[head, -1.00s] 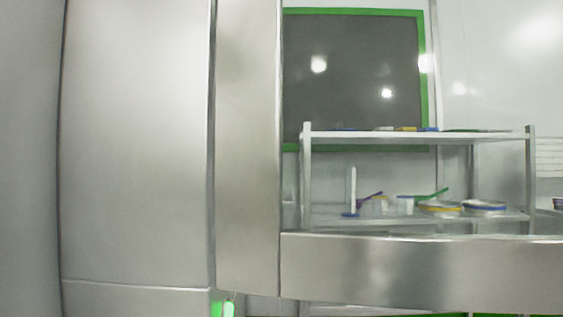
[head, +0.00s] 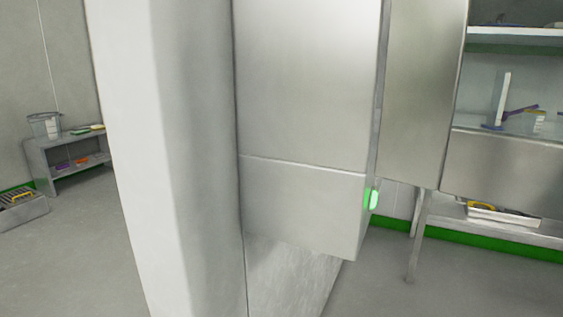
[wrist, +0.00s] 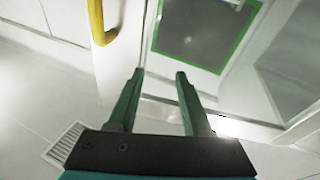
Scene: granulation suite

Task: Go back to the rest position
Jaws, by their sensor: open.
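My gripper (wrist: 160,88) shows in the wrist view with two green fingers spread apart and nothing between them. It is open and empty. In that view a yellow handle (wrist: 101,24) on a pale panel is beyond the fingers to the upper left. A green-framed dark panel (wrist: 203,32) is at the upper right. The gripper does not show in the head view.
A large steel cabinet (head: 305,90) fills the middle of the head view. At right, shelves hold a white upright item (head: 502,98), and a tray (head: 503,217) sits low. At left, a low bench (head: 68,162) bears a clear bucket (head: 45,125). Grey floor (head: 75,250) is free at left.

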